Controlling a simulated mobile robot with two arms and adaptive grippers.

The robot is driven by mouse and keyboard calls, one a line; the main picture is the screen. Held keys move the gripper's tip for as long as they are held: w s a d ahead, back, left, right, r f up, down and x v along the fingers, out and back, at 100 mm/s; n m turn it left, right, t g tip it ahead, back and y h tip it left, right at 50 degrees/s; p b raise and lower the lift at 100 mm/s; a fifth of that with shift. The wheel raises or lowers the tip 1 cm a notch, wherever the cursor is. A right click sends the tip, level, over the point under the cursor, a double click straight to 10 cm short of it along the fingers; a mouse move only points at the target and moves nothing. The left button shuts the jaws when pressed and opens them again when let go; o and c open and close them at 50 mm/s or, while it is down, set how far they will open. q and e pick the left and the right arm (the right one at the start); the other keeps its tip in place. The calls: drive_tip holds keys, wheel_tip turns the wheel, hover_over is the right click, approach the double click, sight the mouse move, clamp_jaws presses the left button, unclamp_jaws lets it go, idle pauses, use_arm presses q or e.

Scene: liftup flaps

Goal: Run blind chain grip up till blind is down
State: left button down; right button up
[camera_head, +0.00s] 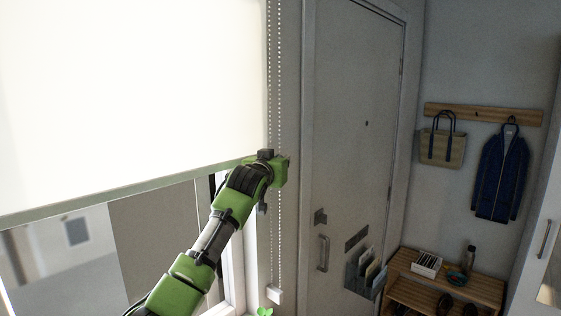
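The white roller blind (130,90) hangs partly down over the window. Its pale bottom bar (100,194) crosses the glass, with uncovered window below. The beaded chain (280,80) hangs in two strands on the wall strip right of the blind. My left arm rises from the lower left. Its gripper (270,156) is at the chain, level with the right end of the bottom bar. The wrist hides most of the fingers and the chain there, so I cannot tell whether they hold it. My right gripper is out of view.
A white holder (275,295) sits at the chain's lower end, near a small green plant (265,311). A grey door (355,130) with a handle stands right of the chain. A wooden shoe bench (445,285) stands farther right, below a coat rack (485,113).

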use_arm(q)
drive_tip(key=shift+t, duration=0.5)
drive_tip(key=r, duration=0.4)
drive_tip(key=shift+s+a+r, duration=0.2)
drive_tip(key=shift+s+r, duration=0.05)
drive_tip(key=shift+r, duration=0.15)
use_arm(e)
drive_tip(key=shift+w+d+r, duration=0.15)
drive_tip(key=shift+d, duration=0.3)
use_arm(q)
drive_tip(key=c, duration=2.1)
unclamp_jaws()
drive_tip(key=shift+o, duration=0.6)
drive_tip(key=shift+w+d+f, duration=0.2)
drive_tip(key=shift+w, duration=0.1)
drive_tip(key=shift+s+d+f, duration=0.1)
drive_tip(key=shift+d+f, duration=0.05)
drive_tip(key=shift+f, duration=0.2)
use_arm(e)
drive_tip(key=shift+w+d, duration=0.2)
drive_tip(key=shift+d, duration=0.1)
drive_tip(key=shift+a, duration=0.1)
